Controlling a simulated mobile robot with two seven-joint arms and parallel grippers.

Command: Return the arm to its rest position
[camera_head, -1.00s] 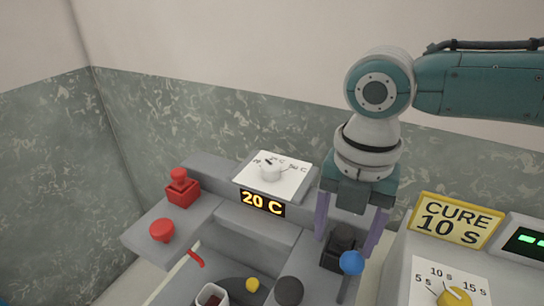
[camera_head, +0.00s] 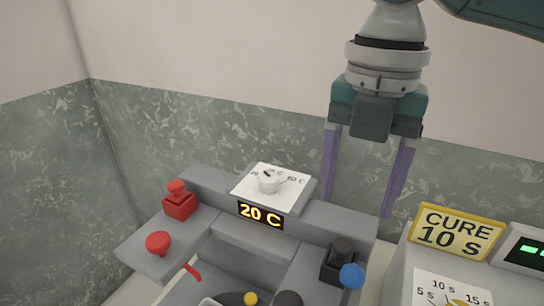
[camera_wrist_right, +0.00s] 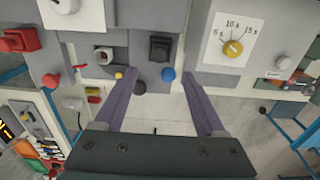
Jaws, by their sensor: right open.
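My right gripper (camera_head: 365,175) hangs from the upper right in the head view, with its two purple fingers spread apart and nothing between them. It is above and behind the grey console (camera_head: 255,240), clear of the black switch block (camera_head: 338,265) and the blue knob (camera_head: 351,276). In the right wrist view the open fingers (camera_wrist_right: 160,100) point toward the console, with the black block (camera_wrist_right: 160,48) and blue knob (camera_wrist_right: 168,74) beyond them. My left gripper is not in view.
The console carries a white dial (camera_head: 269,182), a "20 C" display (camera_head: 261,215), a red block switch (camera_head: 180,201) and a red button (camera_head: 158,243). A yellow "CURE 10 S" sign (camera_head: 456,231) stands at the right. The air above the console's left side is free.

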